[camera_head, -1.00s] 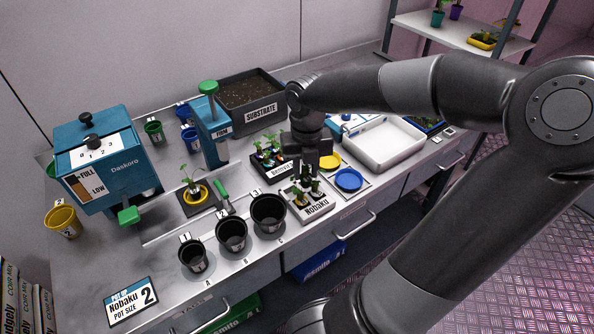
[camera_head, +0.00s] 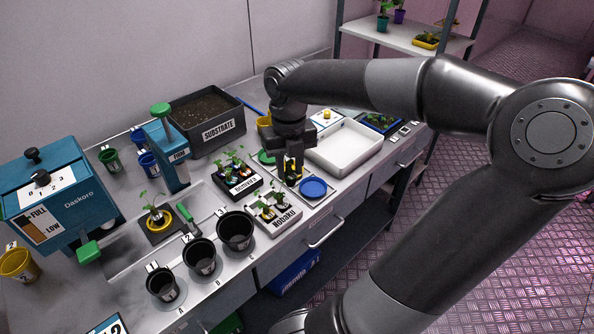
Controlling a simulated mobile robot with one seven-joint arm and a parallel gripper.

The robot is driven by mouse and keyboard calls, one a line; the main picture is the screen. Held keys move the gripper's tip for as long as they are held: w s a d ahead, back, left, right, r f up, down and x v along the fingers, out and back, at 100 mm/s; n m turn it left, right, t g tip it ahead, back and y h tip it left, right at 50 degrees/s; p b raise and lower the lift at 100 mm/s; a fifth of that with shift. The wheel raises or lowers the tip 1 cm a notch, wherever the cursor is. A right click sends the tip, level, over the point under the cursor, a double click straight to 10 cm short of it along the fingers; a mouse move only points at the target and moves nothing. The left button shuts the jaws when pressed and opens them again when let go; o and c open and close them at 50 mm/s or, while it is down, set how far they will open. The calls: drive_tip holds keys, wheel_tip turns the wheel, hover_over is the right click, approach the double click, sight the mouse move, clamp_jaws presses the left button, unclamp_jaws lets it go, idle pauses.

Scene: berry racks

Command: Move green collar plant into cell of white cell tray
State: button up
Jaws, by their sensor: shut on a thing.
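My gripper (camera_head: 292,170) points down in front of the yellow disc, between the labelled trays and the white basin. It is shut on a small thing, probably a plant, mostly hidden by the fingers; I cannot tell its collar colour. The white cell tray (camera_head: 287,229), labelled Nobaku, stands left of and nearer than the gripper, with small plants (camera_head: 268,209) in its cells. A black tray (camera_head: 243,188) with seedlings (camera_head: 232,163) stands behind it. No green collar can be made out clearly.
A blue disc (camera_head: 314,188) lies just right of the gripper, and a green disc (camera_head: 266,157) left of it. The white basin (camera_head: 344,149) is at the right. Black pots (camera_head: 236,231) line the front edge. The substrate bin (camera_head: 203,120) stands behind.

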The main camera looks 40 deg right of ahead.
drive_tip(key=w+a+r, duration=0.1)
drive_tip(key=w+r, duration=0.1)
drive_tip(key=w, duration=0.4)
drive_tip(key=shift+w+a+f, duration=0.1)
drive_tip(key=shift+f, duration=3.1)
drive_tip(key=shift+w+a+f, duration=0.1)
drive_tip(key=shift+f, duration=3.1)
drive_tip(key=o, duration=1)
drive_tip(key=shift+r, duration=4.5)
